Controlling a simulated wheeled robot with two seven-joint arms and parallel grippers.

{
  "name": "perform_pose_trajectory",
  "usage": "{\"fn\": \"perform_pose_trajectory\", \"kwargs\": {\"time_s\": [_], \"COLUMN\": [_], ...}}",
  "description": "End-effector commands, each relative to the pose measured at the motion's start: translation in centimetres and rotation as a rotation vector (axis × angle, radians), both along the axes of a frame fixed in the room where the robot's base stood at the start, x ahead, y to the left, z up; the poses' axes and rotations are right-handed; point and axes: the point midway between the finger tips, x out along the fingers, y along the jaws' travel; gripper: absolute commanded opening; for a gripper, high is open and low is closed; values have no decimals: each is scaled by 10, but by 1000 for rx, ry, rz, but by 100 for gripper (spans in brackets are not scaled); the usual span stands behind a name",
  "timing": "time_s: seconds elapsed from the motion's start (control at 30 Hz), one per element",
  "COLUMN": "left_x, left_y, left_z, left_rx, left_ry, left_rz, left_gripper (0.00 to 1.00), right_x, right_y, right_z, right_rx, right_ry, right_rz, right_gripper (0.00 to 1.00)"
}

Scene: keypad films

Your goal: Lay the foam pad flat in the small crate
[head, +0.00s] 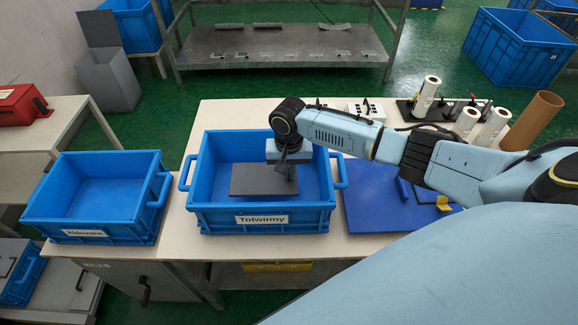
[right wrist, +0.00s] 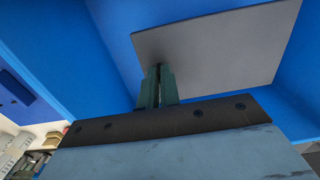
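The foam pad (head: 262,181) is a thin dark grey rectangle inside the blue crate labelled Tolwinny (head: 320,218). It looks about level, but I cannot tell whether it touches the crate floor. My right gripper (head: 289,171) points down into this crate at the pad's right part. In the right wrist view its fingers (right wrist: 158,88) are close together at the edge region of the pad (right wrist: 225,50), apparently shut on it; the exact contact is hidden. A second blue crate (head: 98,223), slightly smaller, stands empty at the left. My left gripper is not in view.
A blue board (head: 365,215) with an upright blue piece and a yellow piece (head: 443,203) lies right of the labelled crate. White rolls (head: 427,95) and a brown tube (head: 532,120) stand at the back right.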

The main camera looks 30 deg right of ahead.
Motion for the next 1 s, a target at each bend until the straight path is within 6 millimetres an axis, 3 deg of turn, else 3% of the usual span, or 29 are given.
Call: {"fn": "perform_pose_trajectory", "kwargs": {"time_s": [0.5, 1.0], "left_x": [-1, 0], "left_y": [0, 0], "left_z": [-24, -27], "left_rx": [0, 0], "left_ry": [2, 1], "left_rz": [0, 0], "left_gripper": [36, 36], "right_x": [0, 0], "right_y": [0, 0], "right_z": [-50, -58], "right_rx": [0, -1], "right_ry": [0, -1], "right_rz": [-1, 0], "right_gripper": [0, 0]}}
